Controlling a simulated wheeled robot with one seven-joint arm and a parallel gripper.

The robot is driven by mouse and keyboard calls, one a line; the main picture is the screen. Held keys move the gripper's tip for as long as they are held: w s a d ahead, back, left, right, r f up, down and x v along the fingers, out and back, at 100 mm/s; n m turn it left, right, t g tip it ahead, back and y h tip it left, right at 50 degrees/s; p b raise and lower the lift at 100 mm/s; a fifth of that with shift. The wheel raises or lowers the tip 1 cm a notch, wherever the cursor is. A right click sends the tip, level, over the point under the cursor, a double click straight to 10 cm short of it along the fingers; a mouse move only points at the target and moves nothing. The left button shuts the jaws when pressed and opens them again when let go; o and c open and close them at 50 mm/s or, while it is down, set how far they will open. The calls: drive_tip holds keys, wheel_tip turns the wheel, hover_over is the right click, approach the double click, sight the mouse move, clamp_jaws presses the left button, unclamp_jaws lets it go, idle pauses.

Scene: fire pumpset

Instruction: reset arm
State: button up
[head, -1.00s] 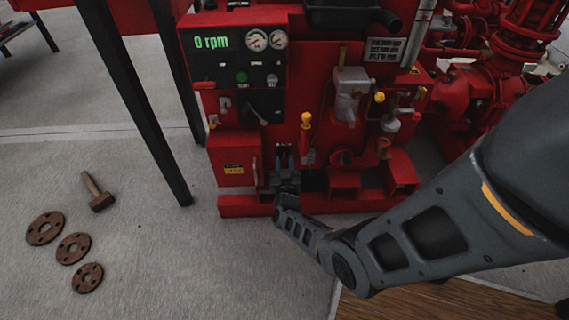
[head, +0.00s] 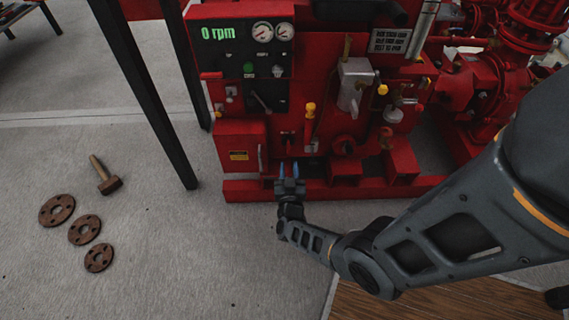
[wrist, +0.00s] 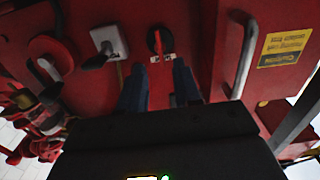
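My gripper (head: 288,169) is in front of the lower part of the red pumpset (head: 240,150), just right of the box with the yellow label. Its two blue-tipped fingers are apart with nothing held between them. In the wrist view my gripper (wrist: 158,85) also looks open, its fingers pointing at the red panel. A round black switch with a red lever (wrist: 157,42) lies beyond the gap between the fingertips, apparently clear of them. My arm stretches in from the right.
The control panel (head: 240,65) reads 0 rpm. A grey switch (wrist: 109,42) and a handle (wrist: 245,60) flank the black switch in the wrist view. A hammer (head: 108,183) and several brown flanges (head: 84,229) lie on the floor at left. The floor before the pumpset is open.

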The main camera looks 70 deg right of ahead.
idle(0.3)
drive_tip(key=s+a+r+n+t+y, duration=0.35)
drive_tip(key=s+a+r, duration=0.2)
drive_tip(key=a, duration=0.25)
drive_tip(key=s+a+r+n+t+y, duration=0.3)
drive_tip(key=s+a+r+n+y, duration=0.15)
drive_tip(key=a+r, duration=0.3)
drive_tip(key=s+a+r+n+t+y, duration=0.3)
drive_tip(key=s+a+r+y, duration=0.15)
drive_tip(key=a, duration=0.45)
drive_tip(key=s+a+r+n+g+y, duration=0.15)
drive_tip(key=a+r, duration=0.25)
drive_tip(key=r, duration=0.5)
drive_tip(key=s+a+r+n+y, duration=0.1)
drive_tip(key=s+a+r+y, duration=0.25)
drive_tip(key=r, duration=0.55)
wheel_tip(320, 180, up, 23)
drive_tip(key=p, duration=2.3)
drive_tip(key=shift+w+h+p, duration=0.15)
drive_tip(key=shift+h+p, duration=0.2)
drive_tip(key=shift+h, duration=0.1)
